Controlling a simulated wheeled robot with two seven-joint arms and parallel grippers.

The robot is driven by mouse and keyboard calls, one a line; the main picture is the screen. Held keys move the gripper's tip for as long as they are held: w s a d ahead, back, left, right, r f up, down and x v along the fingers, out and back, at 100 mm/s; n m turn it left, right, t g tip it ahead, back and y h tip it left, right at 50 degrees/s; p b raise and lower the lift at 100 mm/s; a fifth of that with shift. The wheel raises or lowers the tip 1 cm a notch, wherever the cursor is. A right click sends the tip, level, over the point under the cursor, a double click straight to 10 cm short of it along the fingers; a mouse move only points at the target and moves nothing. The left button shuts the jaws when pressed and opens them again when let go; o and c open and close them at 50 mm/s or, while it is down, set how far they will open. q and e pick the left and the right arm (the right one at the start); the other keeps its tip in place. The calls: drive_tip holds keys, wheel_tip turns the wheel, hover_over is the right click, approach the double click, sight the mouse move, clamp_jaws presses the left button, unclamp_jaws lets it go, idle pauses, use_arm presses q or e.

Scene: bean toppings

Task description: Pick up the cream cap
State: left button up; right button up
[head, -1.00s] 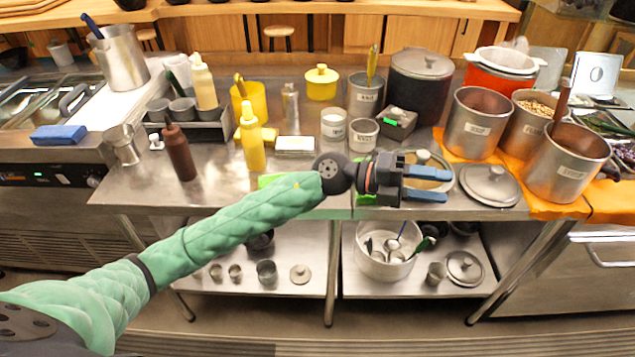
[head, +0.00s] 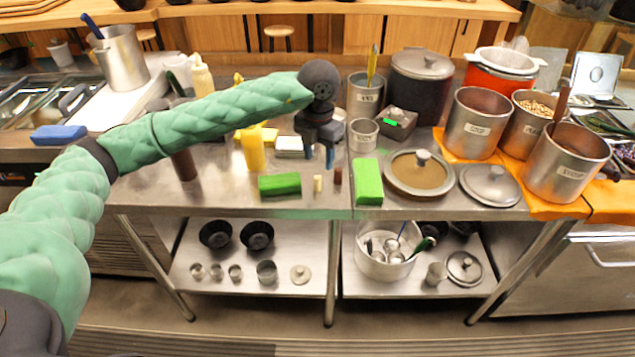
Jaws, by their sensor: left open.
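The cream cap (head: 318,183), a small pale upright piece, stands on the steel table near its front edge. A small brown cap (head: 338,176) stands just to its right. My left gripper (head: 318,156) points down with its two blue-tipped fingers apart. It is open and empty, and in the picture it shows just above and behind the cream cap. I cannot tell the exact height of the fingertips over the table. My right gripper is not in view.
A green block (head: 280,184) lies left of the caps and a bright green block (head: 368,182) right of them. A pot lid (head: 418,187) lies farther right.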

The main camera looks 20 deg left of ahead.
sight(317, 177)
use_arm(q)
drive_tip(key=shift+f+p, duration=0.45)
drive_tip(key=shift+f, duration=0.9)
drive_tip(key=shift+s+a+f+p, duration=0.15)
drive_tip(key=shift+f+p, duration=0.3)
drive_tip(key=shift+f, duration=0.35)
drive_tip(key=shift+f+p, duration=0.55)
drive_tip(key=shift+f, duration=1.1)
drive_tip(key=c, duration=0.8)
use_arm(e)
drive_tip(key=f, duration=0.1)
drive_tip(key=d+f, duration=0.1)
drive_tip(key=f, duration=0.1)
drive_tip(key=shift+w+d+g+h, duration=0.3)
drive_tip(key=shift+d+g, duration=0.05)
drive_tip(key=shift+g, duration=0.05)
